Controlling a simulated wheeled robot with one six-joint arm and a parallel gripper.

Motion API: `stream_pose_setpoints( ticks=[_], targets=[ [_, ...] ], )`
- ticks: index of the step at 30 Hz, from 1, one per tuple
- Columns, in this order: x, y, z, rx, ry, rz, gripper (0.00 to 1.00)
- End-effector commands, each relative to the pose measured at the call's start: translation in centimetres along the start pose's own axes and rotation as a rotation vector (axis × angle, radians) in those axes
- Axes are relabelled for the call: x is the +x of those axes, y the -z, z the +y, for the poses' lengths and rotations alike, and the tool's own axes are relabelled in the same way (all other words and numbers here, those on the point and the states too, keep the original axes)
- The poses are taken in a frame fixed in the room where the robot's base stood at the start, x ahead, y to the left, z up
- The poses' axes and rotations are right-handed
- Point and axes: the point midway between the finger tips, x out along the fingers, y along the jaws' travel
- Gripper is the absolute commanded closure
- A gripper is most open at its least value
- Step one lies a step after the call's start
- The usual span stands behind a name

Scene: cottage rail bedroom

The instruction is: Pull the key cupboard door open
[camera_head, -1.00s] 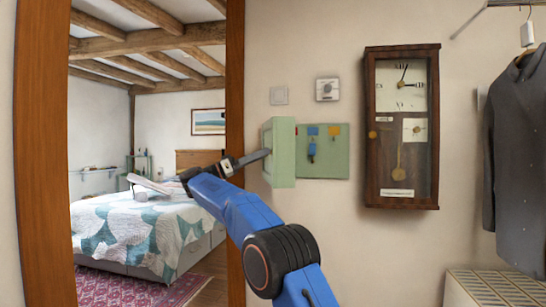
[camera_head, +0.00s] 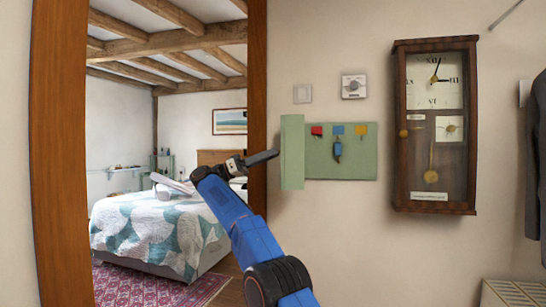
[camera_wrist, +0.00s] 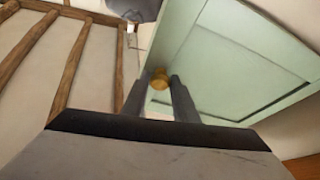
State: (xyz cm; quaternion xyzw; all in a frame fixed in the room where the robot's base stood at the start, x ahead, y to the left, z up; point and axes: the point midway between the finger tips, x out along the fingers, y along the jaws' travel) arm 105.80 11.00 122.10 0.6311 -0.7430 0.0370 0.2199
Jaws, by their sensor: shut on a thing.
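The key cupboard (camera_head: 355,168) is a shallow pale green box on the wall. Its door (camera_head: 292,152) stands swung open at its left side, seen nearly edge-on. Red, blue and yellow tags (camera_head: 337,130) show inside, with a blue key fob (camera_head: 337,150) hanging below the middle one. My gripper (camera_head: 274,156) reaches the door from the left. In the wrist view my gripper (camera_wrist: 158,92) is shut on the door's round brass knob (camera_wrist: 159,78). The green panelled door face (camera_wrist: 235,65) fills the right of that view. The knob is hidden in the head view.
A pendulum clock (camera_head: 436,125) hangs right of the cupboard. A switch (camera_head: 302,93) and a dial (camera_head: 353,86) are above it. A wooden door post (camera_head: 257,100) stands close left, beyond it a bed (camera_head: 150,225). The wall below the cupboard is clear.

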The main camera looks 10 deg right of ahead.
Motion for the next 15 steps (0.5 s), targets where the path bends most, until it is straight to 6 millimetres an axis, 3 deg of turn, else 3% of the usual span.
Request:
stream_pose_setpoints(
  ticks=[13, 14, 15],
  targets=[
    [0.09, 0.17, 0.05, 0.0, -0.001, 0.001, 1.0],
    [0.09, 0.17, 0.05, 0.0, -0.001, 0.001, 0.69],
    [0.09, 0.16, 0.06, 0.0, -0.001, 0.001, 0.6]
  ],
)
